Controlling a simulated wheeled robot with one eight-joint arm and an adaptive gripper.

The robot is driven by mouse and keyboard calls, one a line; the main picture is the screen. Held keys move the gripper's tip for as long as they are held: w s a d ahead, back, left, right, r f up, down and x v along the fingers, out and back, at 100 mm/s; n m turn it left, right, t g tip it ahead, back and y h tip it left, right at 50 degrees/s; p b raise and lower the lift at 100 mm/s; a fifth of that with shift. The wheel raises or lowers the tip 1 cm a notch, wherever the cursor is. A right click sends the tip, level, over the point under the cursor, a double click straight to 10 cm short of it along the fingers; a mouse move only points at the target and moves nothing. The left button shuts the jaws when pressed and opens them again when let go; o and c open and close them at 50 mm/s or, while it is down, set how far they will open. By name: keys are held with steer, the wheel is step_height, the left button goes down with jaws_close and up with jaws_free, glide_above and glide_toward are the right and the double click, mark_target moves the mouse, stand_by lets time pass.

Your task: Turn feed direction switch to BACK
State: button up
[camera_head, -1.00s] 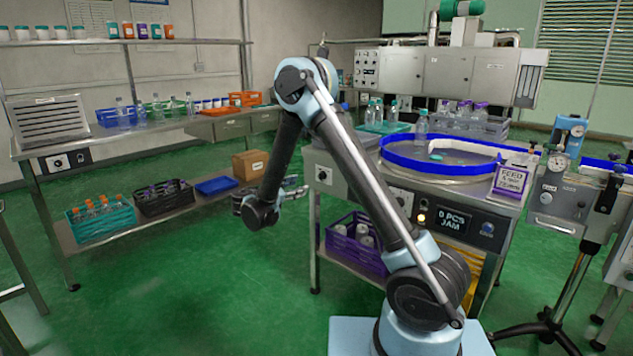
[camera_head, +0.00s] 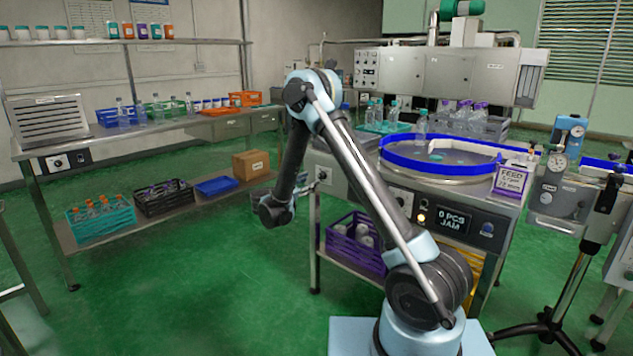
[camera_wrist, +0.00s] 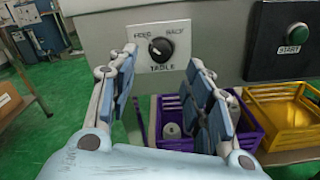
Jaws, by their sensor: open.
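The feed direction switch (camera_wrist: 160,48) is a black round knob on a white plate marked FEED at upper left, BACK at upper right and TABLE below. Its pale pointer mark appears to lean up-left towards FEED, though it is small. My gripper (camera_wrist: 162,62) is open and empty, with one finger to each side of the knob in the wrist view and no visible contact. In the head view my gripper (camera_head: 308,187) is partly hidden behind my arm.
A START button (camera_wrist: 297,34) on a black panel sits right of the switch. A purple crate (camera_wrist: 248,125) and a yellow crate (camera_wrist: 283,105) stand below the panel. A display (camera_head: 453,222) reads 0 PCS JAM.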

mark_target(320, 177)
steer(key=shift+x, duration=3.2)
steer(key=shift+c, duration=0.2)
steer(key=c, duration=1)
steer(key=shift+a, duration=0.1)
